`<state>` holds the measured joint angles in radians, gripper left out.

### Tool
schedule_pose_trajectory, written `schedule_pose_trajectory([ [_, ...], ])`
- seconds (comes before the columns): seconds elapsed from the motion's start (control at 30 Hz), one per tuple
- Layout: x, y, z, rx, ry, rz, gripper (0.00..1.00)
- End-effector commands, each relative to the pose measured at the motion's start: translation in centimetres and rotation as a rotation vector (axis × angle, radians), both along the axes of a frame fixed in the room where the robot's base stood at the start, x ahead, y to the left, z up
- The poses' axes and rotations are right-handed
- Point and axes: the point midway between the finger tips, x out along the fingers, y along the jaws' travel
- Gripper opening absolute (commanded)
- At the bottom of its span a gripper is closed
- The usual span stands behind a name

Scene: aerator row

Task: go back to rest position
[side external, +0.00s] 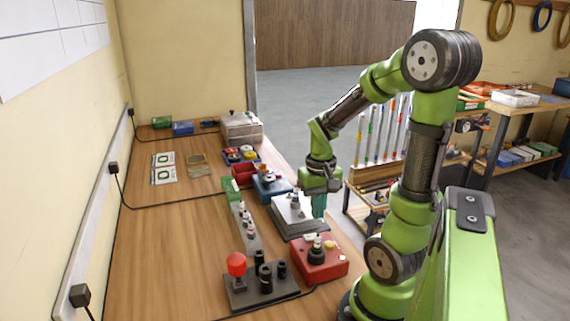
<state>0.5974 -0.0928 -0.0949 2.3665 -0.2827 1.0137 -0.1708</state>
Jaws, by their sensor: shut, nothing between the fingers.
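My gripper (319,205) points down at the right side of the bench, beside the white-topped device (294,212) with small fittings on it. Its teal fingers are shut with nothing between them. Whether the fingertips touch the device or its base cannot be told from this angle. My arm reaches up and over from the right.
A red box (320,262) with a dark knob and a dark plate (262,292) with a red ball stand at the front. A row of fittings (245,225), a blue box (271,187) and a grey case (241,128) stand further back.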

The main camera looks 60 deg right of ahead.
Motion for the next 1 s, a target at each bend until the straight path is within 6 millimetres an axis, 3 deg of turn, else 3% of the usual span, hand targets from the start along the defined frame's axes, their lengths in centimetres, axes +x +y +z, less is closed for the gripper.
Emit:
schedule_pose_trajectory([
  [0.2,0.0,0.0,1.3,0.0,-0.001,-0.001,0.0],
  [0.57,0.1,0.0,1.3,-0.001,-0.008,-0.017,0.0],
  [0.63,0.8,0.8,1.7,-0.001,-0.053,-0.039,0.0],
  [0.77,3.1,4.5,4.1,-0.02,-0.199,0.017,0.0],
  [0.9,5.0,10.7,7.7,-0.017,-0.402,0.148,0.0],
  [1.0,5.1,14.7,10.0,0.006,-0.525,0.249,0.0],
])
